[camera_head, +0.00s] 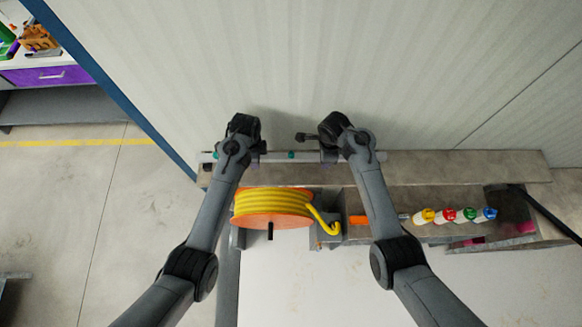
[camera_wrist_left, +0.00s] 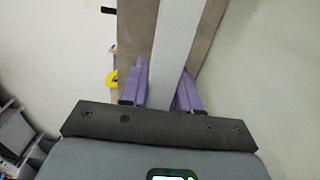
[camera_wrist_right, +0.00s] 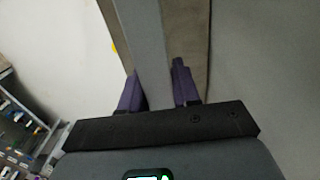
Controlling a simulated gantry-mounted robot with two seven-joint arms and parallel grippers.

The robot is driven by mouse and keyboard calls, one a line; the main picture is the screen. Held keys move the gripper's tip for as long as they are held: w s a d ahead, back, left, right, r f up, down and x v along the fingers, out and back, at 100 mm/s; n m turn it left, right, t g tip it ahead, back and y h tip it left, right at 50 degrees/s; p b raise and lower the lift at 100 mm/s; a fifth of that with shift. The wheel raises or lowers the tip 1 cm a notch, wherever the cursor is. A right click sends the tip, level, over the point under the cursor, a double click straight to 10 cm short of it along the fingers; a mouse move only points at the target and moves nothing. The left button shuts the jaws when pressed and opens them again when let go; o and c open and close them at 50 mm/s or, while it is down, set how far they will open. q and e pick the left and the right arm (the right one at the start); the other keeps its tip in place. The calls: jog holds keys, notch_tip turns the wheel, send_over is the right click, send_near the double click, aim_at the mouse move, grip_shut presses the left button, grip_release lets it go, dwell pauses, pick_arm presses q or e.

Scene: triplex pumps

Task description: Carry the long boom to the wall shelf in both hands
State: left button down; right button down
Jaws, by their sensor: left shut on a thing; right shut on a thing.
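The long boom (camera_head: 275,157) is a slim grey bar with small teal parts. It lies level along the wall in the head view. My left gripper (camera_head: 255,160) is shut on its left part, and the left wrist view shows the bar (camera_wrist_left: 176,45) between the purple fingers (camera_wrist_left: 162,85). My right gripper (camera_head: 331,158) is shut on it farther right, and the right wrist view shows the bar (camera_wrist_right: 145,45) between the fingers (camera_wrist_right: 160,88). The wall shelf (camera_head: 450,168) is a brown plank beneath the boom; I cannot tell if they touch. My arms hide parts of the boom.
Below the shelf sit an orange reel with yellow hose (camera_head: 272,204) and a lower ledge with several coloured-cap bottles (camera_head: 446,216). The corrugated wall (camera_head: 300,70) rises right behind the boom. A workbench with a purple drawer (camera_head: 48,76) stands at far left.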

pick_arm(q)
jog(key=shift+f, duration=0.2)
pick_arm(e)
jog(key=shift+f, duration=0.2)
